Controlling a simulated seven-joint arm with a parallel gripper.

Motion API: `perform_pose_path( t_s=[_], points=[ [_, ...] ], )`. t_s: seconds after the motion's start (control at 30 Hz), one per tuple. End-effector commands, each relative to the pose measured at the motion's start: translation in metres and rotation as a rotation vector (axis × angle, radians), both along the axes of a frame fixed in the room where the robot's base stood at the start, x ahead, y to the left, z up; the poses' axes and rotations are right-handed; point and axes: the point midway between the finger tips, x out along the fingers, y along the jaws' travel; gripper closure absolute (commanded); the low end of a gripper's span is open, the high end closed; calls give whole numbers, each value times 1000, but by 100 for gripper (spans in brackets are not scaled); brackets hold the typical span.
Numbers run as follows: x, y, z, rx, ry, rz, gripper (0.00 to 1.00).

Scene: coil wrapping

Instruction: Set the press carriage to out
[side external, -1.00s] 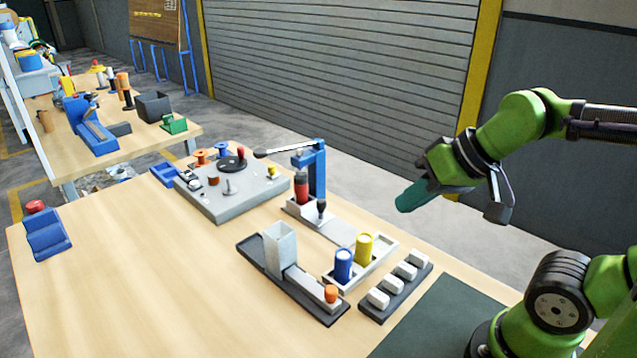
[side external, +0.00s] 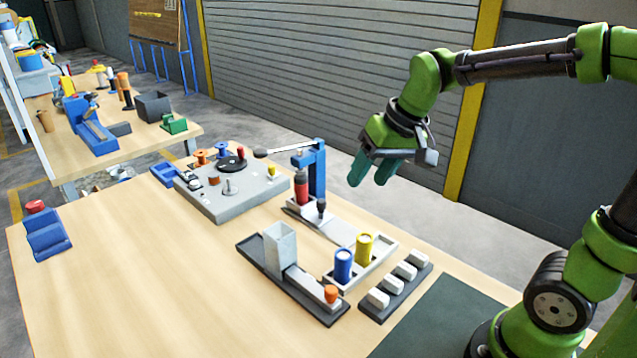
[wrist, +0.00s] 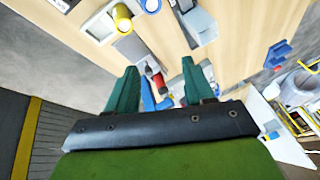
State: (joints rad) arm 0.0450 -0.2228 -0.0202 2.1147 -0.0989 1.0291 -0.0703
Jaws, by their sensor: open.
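The press (side external: 317,172) is a blue upright frame with a long lever ending in a dark knob, reaching left. A red cylinder (side external: 301,188) stands at its foot. The carriage appears to be the pale slab with a black knob (side external: 321,206) at the press foot; its exact slide position is hard to tell. My gripper (side external: 371,174) is open and empty, in the air to the right of the press and touching nothing. In the wrist view its teal fingers (wrist: 158,78) are apart, with the red cylinder (wrist: 159,83) and blue press parts seen between and beyond them.
A tray with a blue cup (side external: 343,265) and a yellow cup (side external: 364,248) stands in front of the press. A grey winding unit (side external: 235,195) is at its left. A dark-based fixture (side external: 280,250) is nearer. The table's left front is clear.

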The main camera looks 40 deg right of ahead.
Motion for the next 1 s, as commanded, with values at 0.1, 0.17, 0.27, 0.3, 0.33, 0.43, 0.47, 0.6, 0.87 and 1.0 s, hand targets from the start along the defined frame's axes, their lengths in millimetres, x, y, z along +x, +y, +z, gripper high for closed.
perform_pose_path(
  t_s=[0.1,0.17,0.27,0.3,0.33,0.43,0.47,0.6,0.87,1.0],
  points=[
    [47,-15,-6,-34,82,32,47],
    [69,-24,-10,-52,119,55,47],
    [104,-38,-21,-83,182,93,47],
    [118,-44,-26,-95,208,110,47],
    [128,-49,-30,-105,226,124,47],
    [159,-64,-45,-136,284,171,47],
    [167,-68,-49,-142,300,186,47],
    [194,-81,-57,-174,346,249,47],
    [200,-81,-33,-188,359,343,47],
    [199,-80,-44,-185,362,356,47]
  ],
)
